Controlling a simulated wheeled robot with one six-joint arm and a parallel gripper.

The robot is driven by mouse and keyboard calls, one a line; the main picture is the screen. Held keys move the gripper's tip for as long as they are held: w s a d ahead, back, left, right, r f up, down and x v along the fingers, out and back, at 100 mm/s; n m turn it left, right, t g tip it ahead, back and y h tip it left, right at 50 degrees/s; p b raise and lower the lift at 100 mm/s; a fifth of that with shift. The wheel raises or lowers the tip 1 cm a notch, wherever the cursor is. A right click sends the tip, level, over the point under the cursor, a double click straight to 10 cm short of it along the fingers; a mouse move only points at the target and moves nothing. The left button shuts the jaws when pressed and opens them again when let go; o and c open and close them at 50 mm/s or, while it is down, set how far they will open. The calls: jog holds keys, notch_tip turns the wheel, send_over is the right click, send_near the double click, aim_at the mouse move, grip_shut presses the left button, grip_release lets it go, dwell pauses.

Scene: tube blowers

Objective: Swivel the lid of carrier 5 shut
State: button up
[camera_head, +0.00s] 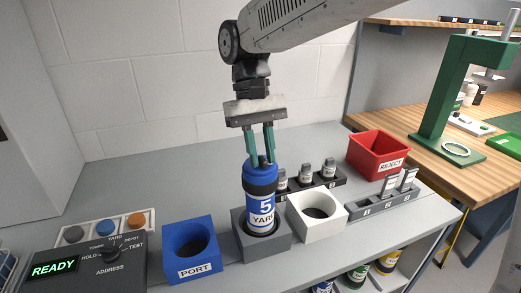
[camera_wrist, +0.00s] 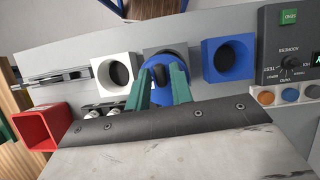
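Carrier 5 (camera_head: 261,205) is a blue cylinder with a black band and a white label reading "5 YARD". It stands upright in a grey square holder (camera_head: 276,248). Its blue top also shows in the wrist view (camera_wrist: 160,63), partly hidden by my fingers. My gripper (camera_head: 262,162) points down at the top of the carrier. Its two green fingers are apart, one on each side of a small dark piece on the top (camera_wrist: 159,74). A gap seems to show between the fingers and that piece. I cannot tell how far the lid is swung.
A blue PORT block (camera_head: 190,241) stands left of the holder and a white block (camera_head: 303,232) right of it. A control box (camera_head: 75,271) showing READY is at far left. Small racks and a red REJECT bin (camera_head: 374,157) stand behind and right.

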jog(key=shift+o, duration=0.6)
jog(key=v, duration=0.7)
jog(key=shift+r, duration=0.4)
jog(key=s+d+m+t, duration=0.1)
jog(key=s+d, duration=0.4)
jog(key=d, duration=0.4)
jog(key=s+d+f+m+t, duration=0.1)
jog(key=s+d+f+t, duration=0.1)
jog(key=s+d+f, duration=0.2)
jog(key=s+d+f+m+t+y, duration=0.1)
jog(key=s+d+f, duration=0.4)
jog(key=s+d, duration=0.6)
jog(key=shift+s+f+m+t, duration=0.3)
jog(key=shift+s+m+t, duration=0.1)
jog(key=shift+s+t, duration=0.55)
